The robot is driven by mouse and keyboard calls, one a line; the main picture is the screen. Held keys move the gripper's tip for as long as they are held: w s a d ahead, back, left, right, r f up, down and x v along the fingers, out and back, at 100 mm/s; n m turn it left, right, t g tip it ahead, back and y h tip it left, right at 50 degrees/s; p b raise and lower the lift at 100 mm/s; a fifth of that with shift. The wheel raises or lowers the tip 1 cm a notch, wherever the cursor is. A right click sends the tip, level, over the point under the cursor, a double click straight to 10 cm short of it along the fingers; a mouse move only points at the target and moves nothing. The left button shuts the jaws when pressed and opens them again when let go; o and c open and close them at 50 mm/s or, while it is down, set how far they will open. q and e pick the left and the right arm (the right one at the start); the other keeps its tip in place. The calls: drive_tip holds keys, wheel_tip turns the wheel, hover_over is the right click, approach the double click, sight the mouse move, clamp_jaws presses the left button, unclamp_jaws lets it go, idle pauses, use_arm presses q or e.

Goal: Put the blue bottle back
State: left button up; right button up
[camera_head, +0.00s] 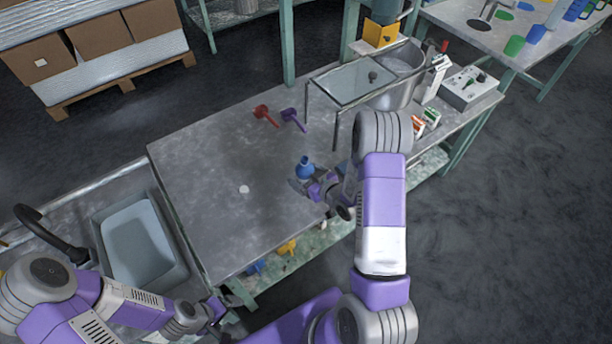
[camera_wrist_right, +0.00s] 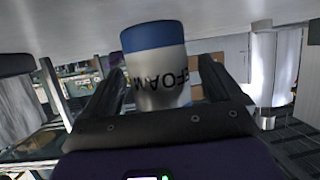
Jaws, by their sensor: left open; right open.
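The blue bottle (camera_head: 305,168) is on the grey metal table, near its right-hand front edge, and looks upright. In the right wrist view the bottle (camera_wrist_right: 156,62) shows a blue end and a white label with upside-down black letters, partly cut off, reading "EFOAM". My right gripper (camera_head: 304,183) is at the bottle, with one finger on each side of it. It is open, and I cannot tell whether either finger touches the bottle. My left gripper (camera_head: 216,318) is low at the left, by the sink's right side, open and away from the bottle.
A red scoop (camera_head: 265,115) and a purple scoop (camera_head: 292,119) lie toward the back of the table (camera_head: 200,160). A small white disc (camera_head: 244,189) lies mid-table. A sink (camera_head: 140,245) is left.

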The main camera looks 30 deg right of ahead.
drive_tip(key=shift+r, duration=0.1)
drive_tip(key=shift+r+p, duration=0.2)
drive_tip(key=shift+p, duration=0.15)
drive_tip(key=p+v, duration=0.2)
drive_tip(key=v, duration=1)
drive_tip(key=shift+f, duration=0.15)
drive_tip(key=shift+s, duration=0.1)
